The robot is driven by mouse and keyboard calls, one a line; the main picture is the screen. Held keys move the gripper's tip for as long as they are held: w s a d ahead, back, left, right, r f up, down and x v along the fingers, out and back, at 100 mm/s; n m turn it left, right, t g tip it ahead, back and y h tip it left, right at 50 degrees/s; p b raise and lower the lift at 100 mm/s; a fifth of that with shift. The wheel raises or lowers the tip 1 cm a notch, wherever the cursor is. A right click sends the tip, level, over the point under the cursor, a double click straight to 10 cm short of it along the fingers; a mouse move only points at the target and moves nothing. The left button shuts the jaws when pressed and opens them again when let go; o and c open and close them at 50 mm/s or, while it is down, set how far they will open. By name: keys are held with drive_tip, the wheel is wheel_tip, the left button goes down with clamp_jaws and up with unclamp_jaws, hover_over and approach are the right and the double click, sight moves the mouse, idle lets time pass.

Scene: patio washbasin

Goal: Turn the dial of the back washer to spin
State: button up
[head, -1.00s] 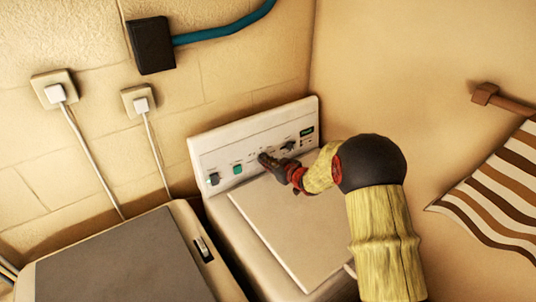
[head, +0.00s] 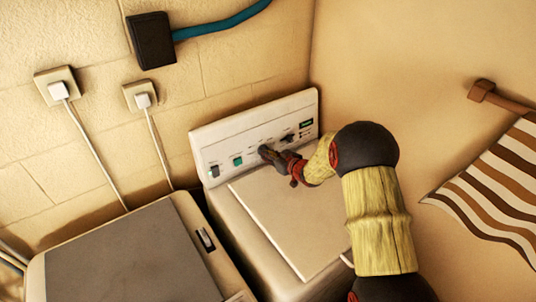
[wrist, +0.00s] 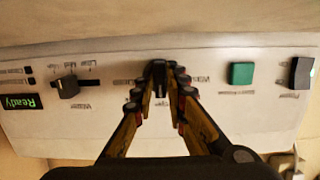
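The back washer (head: 237,215) is a white top-loader with its lid down, in the corner. Its control panel (head: 225,133) stands upright at the back and also fills the wrist view (wrist: 215,115). My gripper (head: 265,152) reaches the middle of the panel from the front right. In the wrist view, my gripper's fingers (wrist: 160,82) are drawn in on both sides of a dark dial (wrist: 159,72) and appear closed on it. The dial stands out upright in that upside-down view. Its printed labels are partly hidden by the fingers and too small to read.
The panel also has another dark knob (wrist: 68,87), a lit "Ready" display (wrist: 19,102), a green button (wrist: 241,73) and a black switch (wrist: 302,73). A grey-topped appliance (head: 130,260) stands at front left. A striped towel (head: 495,180) hangs on the right wall.

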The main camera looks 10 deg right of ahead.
drive_tip(key=o, duration=0.4)
drive_tip(key=shift+c, duration=0.2)
drive_tip(key=v, duration=1.2)
drive_tip(key=shift+r, duration=0.1)
drive_tip(key=shift+w+r, duration=0.1)
drive_tip(key=s+d+r+m+g+h+b, duration=0.2)
drive_tip(key=s+d+r+m+h+b, duration=0.15)
drive_tip(key=s+r+h, duration=0.6)
drive_tip(key=s+a+g+y+b, duration=0.1)
drive_tip(key=s+a, duration=0.3)
drive_tip(key=s, duration=1.2)
drive_tip(key=s+a+g+y+b, duration=0.1)
drive_tip(key=s+a+g+y, duration=0.2)
drive_tip(key=s, duration=1.3)
drive_tip(key=shift+s+a+m+g+b, duration=0.35)
drive_tip(key=shift+m+g+b, duration=0.1)
drive_tip(key=shift+g, duration=0.35)
